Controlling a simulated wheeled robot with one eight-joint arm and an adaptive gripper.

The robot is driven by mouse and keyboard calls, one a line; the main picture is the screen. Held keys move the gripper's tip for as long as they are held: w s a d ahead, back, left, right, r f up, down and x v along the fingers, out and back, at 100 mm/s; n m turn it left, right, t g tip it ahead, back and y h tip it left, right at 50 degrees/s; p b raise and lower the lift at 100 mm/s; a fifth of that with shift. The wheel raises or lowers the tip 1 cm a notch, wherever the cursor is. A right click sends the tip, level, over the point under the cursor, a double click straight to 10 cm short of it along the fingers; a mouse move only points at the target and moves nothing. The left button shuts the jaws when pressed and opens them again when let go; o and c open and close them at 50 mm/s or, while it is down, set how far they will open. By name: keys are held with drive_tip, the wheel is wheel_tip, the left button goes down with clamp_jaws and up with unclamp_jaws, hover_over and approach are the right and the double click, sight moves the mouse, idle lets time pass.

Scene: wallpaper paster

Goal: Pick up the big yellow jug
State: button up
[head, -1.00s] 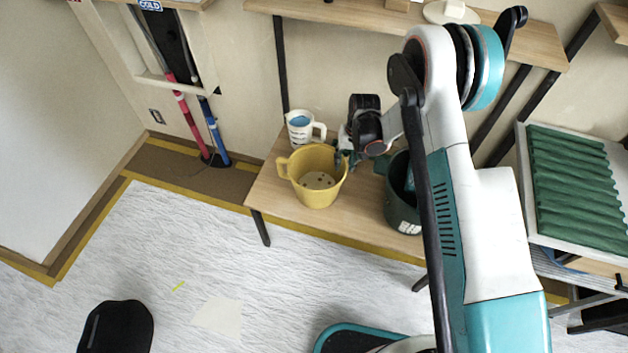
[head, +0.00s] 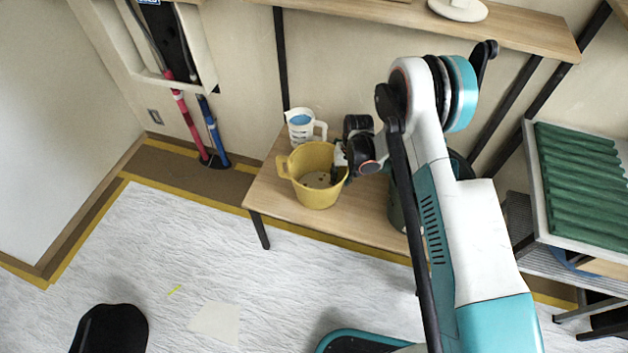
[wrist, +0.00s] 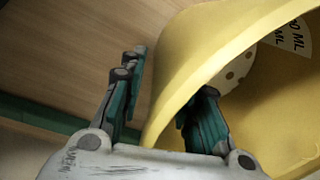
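The big yellow jug (head: 316,196) stands upright on the low wooden table in the head view, its handle to the left. My gripper (head: 340,166) is at the jug's right rim. In the wrist view the jug's yellow wall (wrist: 185,62) passes between the fingers of my gripper (wrist: 168,85). One finger is inside the jug and the other is outside. The fingers are apart, with a gap between the outer finger and the wall. The inner fingertip is partly hidden by the wall.
A white measuring jug (head: 303,130) with blue inside stands behind the yellow jug. A dark green bucket (head: 398,212) to the right is largely hidden by my arm. The wooden table (head: 275,192) has bare room at its front left. A shelf (head: 400,12) hangs above.

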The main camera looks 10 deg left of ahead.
drive_tip(key=shift+c, duration=0.6)
clamp_jaws()
